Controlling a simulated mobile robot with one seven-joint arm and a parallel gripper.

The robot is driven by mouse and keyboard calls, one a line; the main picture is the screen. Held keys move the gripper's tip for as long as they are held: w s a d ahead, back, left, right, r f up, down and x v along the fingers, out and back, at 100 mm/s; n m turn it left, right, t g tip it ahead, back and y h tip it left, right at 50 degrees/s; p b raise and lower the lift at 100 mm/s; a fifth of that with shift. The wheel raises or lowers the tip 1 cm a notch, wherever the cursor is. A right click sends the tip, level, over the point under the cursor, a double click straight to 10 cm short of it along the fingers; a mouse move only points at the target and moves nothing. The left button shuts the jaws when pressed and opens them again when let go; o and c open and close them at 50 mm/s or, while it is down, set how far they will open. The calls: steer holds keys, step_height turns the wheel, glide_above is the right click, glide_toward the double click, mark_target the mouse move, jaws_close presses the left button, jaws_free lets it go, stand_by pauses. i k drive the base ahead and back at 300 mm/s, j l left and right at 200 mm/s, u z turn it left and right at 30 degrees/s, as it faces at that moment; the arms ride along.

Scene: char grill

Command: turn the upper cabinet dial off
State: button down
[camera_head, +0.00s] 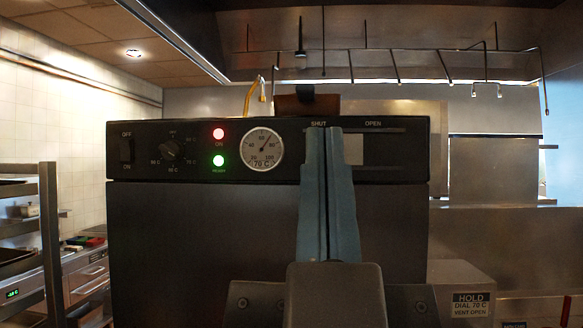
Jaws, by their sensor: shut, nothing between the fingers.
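The black upper cabinet (200,230) stands straight ahead, with a control strip along its top. The dial (170,150) is a dark round knob at the left of the strip, ringed by small white temperature marks. Its pointer is too dark and small to read surely. My gripper (324,131) is shut and empty, its two long blue-grey fingers side by side, pointing forward and up. In the picture their tips overlap the strip beneath the "SHUT" label, well right of the dial. I cannot tell whether they touch it. The fingers hide part of the vent slot.
A rocker switch (126,150) is left of the dial. A lit red lamp (218,134), a lit green lamp (218,161) and a round gauge (263,149) lie between dial and gripper. A rack (50,220) stands left.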

mark_target(172, 151)
steer(key=i+l+u, duration=0.2)
steer(key=u, duration=0.2)
steer(key=i+l+u, duration=0.25)
steer(key=u, duration=0.15)
steer(key=i+l+u, duration=0.2)
steer(key=l+u, duration=0.15)
